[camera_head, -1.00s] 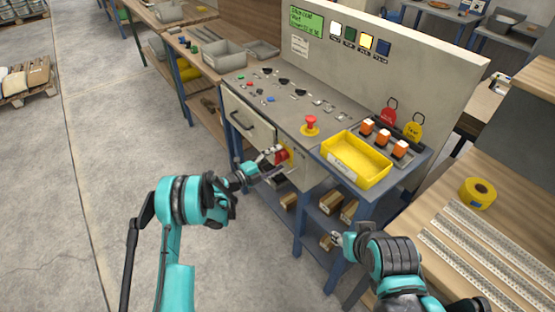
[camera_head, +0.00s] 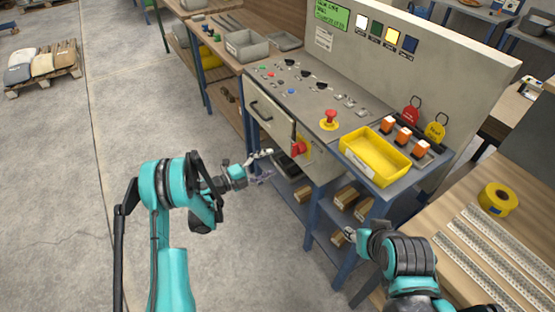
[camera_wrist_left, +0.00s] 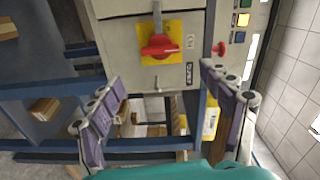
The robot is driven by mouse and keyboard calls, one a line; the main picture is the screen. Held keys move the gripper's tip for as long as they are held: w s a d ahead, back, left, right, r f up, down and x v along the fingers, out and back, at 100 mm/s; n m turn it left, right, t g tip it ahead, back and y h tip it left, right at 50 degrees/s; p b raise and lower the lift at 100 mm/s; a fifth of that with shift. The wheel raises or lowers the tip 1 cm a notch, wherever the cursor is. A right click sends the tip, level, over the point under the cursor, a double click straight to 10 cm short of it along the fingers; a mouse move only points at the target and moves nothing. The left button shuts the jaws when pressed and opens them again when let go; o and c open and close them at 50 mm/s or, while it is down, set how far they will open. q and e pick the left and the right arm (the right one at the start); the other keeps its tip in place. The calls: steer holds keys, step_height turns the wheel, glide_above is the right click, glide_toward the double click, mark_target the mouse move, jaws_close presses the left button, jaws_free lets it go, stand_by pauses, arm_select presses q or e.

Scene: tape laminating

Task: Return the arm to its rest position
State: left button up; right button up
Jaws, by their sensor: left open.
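My left arm (camera_head: 178,190) reaches in from the left. Its gripper (camera_head: 262,166) is open and empty in front of the control bench, left of and apart from the red rotary switch (camera_head: 298,148). In the left wrist view the two purple-padded fingers of the left gripper (camera_wrist_left: 165,118) stand wide apart. There the red switch on its yellow plate (camera_wrist_left: 160,46) lies beyond and above them, with its handle roughly level. My right gripper (camera_head: 350,234) shows small at lower right, beside the bench's lower shelf. Whether its fingers are open is too small to tell.
The control bench (camera_head: 290,100) carries a yellow bin (camera_head: 376,158), a red emergency button (camera_head: 329,118) and a panel with a green screen (camera_head: 332,14). A wooden table with a yellow tape roll (camera_head: 498,198) stands right. Open floor (camera_head: 60,180) lies left.

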arm_select(q)
steer(key=shift+s+a+r, duration=0.1)
steer(key=shift+r, duration=0.05)
stand_by(0.4)
steer(key=s+r+n+g+y, duration=0.3)
steer(key=s+r+n+y, duration=0.4)
steer(key=s+r+n, duration=0.45)
steer(key=s+a+r+n+y, duration=0.1)
steer(key=s+a+n+y, duration=0.2)
steer(key=s+n, duration=0.5)
steer(key=s+a+r+n+y, duration=0.1)
steer(key=s+a+n+y, duration=0.3)
steer(key=s, duration=0.9)
steer(key=a+n, duration=0.2)
steer(key=n, duration=0.2)
steer(key=shift+s+y, duration=0.25)
steer(key=shift+y, duration=0.05)
